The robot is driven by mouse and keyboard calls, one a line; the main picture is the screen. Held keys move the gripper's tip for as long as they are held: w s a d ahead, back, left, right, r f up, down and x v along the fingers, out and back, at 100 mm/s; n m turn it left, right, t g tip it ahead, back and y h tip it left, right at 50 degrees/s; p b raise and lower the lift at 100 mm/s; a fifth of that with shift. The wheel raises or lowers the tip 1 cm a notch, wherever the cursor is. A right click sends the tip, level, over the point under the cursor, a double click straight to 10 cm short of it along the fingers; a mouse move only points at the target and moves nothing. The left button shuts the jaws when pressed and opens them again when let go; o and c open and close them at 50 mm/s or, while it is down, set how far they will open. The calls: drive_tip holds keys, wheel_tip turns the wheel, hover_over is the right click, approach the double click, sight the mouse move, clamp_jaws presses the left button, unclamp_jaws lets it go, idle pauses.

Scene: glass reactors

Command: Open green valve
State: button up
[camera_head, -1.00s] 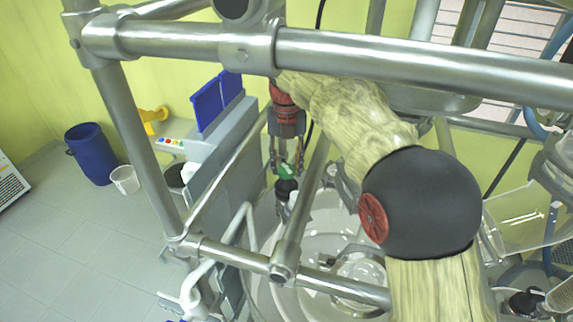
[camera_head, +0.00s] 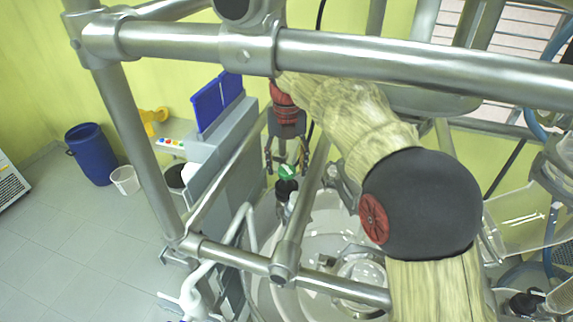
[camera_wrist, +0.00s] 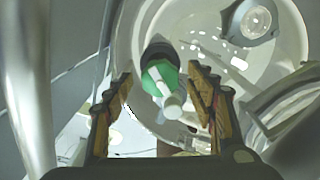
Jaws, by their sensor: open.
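The green valve (camera_head: 287,172) is a small green cap on a dark fitting above the glass reactor vessel (camera_head: 325,235). In the wrist view the green valve (camera_wrist: 160,80) has a pale handle across it, lying at a slant, and sits between my fingers. My gripper (camera_head: 287,168) is open, pointing down, with one finger on each side of the valve. In the wrist view both fingers of my gripper (camera_wrist: 163,95) stand apart from the valve with gaps on either side. Whether the fingertips reach down to its height I cannot tell.
A metal tube frame (camera_head: 330,58) crosses in front of my arm, with a lower bar (camera_head: 325,287) below. A grey cabinet with a blue screen (camera_head: 217,102) stands left of the valve. A blue barrel (camera_head: 91,154) and white bin (camera_head: 125,180) stand on the open floor farther left.

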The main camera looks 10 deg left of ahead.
sight(286, 168)
wheel_tip(286, 168, up, 12)
idle(0.6)
drive_tip(key=shift+f, duration=0.1)
